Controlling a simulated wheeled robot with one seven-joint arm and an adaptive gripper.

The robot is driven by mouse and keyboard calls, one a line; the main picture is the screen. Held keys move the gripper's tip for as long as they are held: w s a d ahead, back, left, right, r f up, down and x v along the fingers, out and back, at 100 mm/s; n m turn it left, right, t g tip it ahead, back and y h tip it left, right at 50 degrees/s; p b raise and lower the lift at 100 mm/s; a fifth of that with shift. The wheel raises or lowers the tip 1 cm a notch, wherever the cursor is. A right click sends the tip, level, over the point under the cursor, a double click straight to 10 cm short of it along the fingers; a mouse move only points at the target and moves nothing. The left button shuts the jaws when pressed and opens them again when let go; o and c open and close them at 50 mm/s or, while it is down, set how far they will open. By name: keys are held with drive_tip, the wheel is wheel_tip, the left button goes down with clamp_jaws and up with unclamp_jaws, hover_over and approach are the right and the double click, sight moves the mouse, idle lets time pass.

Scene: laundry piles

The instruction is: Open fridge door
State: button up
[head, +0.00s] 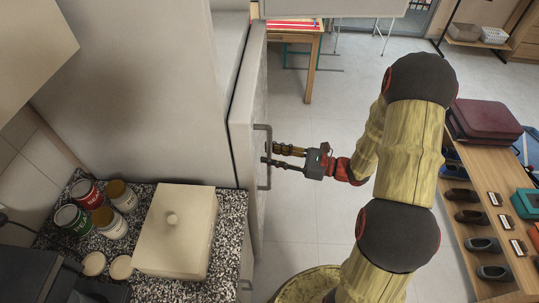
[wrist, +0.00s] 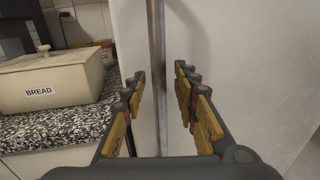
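The white fridge (head: 145,80) stands at the left of the head view, with its door (head: 247,110) facing right. A grey vertical bar handle (head: 269,175) is on the door; in the wrist view the handle (wrist: 157,50) runs down between my fingers. My gripper (head: 270,154) reaches the handle from the right, fingers apart, at about its mid-height. In the wrist view my gripper (wrist: 160,78) is open, with visible gaps between each finger and the bar. A dark seam shows between door and fridge body; I cannot tell whether the door is ajar.
A speckled counter (head: 231,215) beside the fridge holds a cream bread box (head: 172,245) and several cans (head: 87,193). A wooden shelf (head: 478,250) with shoes stands at the right. Floor (head: 315,215) before the door is clear.

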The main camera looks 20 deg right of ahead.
drive_tip(key=shift+w+a, duration=0.2)
drive_tip(key=shift+a, duration=0.15)
drive_tip(key=shift+c, duration=0.3)
clamp_jaws()
idle(0.5)
